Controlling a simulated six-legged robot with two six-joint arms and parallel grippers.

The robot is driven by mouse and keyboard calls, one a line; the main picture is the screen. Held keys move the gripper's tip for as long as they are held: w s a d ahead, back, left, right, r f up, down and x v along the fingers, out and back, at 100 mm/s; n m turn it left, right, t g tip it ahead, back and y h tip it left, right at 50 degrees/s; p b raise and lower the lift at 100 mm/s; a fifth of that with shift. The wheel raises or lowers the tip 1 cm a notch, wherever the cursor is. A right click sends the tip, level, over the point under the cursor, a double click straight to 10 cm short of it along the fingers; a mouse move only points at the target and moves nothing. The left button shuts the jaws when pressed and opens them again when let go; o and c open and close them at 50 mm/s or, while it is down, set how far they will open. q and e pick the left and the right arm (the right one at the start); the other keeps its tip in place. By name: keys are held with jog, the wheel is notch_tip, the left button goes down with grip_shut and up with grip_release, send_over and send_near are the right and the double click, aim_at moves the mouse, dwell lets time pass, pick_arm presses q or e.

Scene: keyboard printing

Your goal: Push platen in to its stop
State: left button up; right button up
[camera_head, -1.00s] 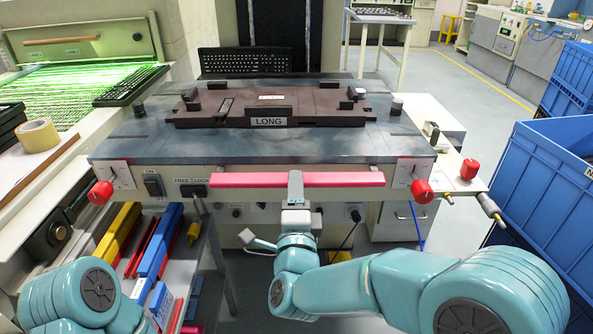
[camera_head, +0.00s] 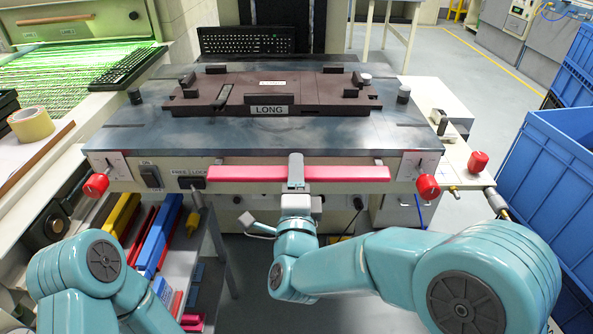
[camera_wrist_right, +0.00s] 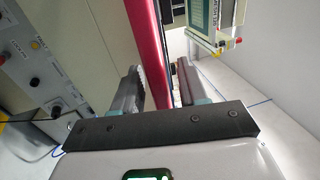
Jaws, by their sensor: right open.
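The platen (camera_head: 130,113) is a flat grey plate, with a dark brown fixture (camera_head: 345,105) labelled LONG on it. A red bar (camera_head: 245,173) runs along the front of the machine below the plate. My right gripper (camera_head: 296,168) is at the middle of this bar, reaching up from below. In the right wrist view the gripper (camera_wrist_right: 158,88) is open, and the red bar (camera_wrist_right: 150,40) passes between its two fingers. Contact with either finger is unclear. My left arm shows at the bottom left, its gripper out of view.
Red knobs sit at the front corners, one on the left (camera_head: 96,186) and one on the right (camera_head: 428,187). A black keyboard (camera_head: 246,41) stands behind the plate. Blue crates (camera_head: 560,170) stand at the right. A tape roll (camera_head: 31,124) lies on the left bench.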

grip_shut()
